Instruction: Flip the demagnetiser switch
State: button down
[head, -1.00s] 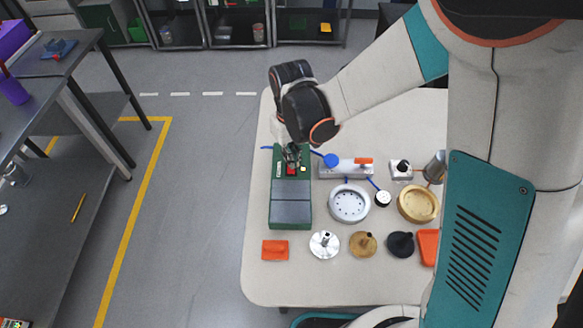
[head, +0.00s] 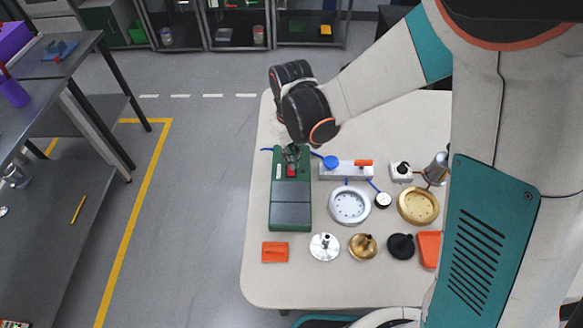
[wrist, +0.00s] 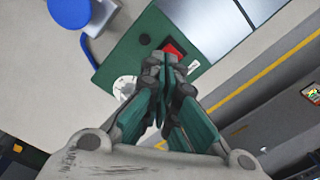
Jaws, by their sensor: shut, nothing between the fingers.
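The demagnetiser is a long green box (head: 277,193) with dark grey plates on top, lying near the left side of the pale table. Its red switch (head: 291,172) is at the far end of the box. In the wrist view the switch (wrist: 173,47) shows in a dark frame just beyond my fingertips, partly hidden by them. My gripper (head: 291,163) points down over that end, fingers together and empty, and it also shows in the wrist view (wrist: 167,65). I cannot tell whether the fingertips touch the switch or which way it is tipped.
The table's left edge is close to the box.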

jog(key=shift+r+p, duration=1.6)
jog(key=shift+r, duration=1.3)
jog(key=shift+w, duration=0.1)
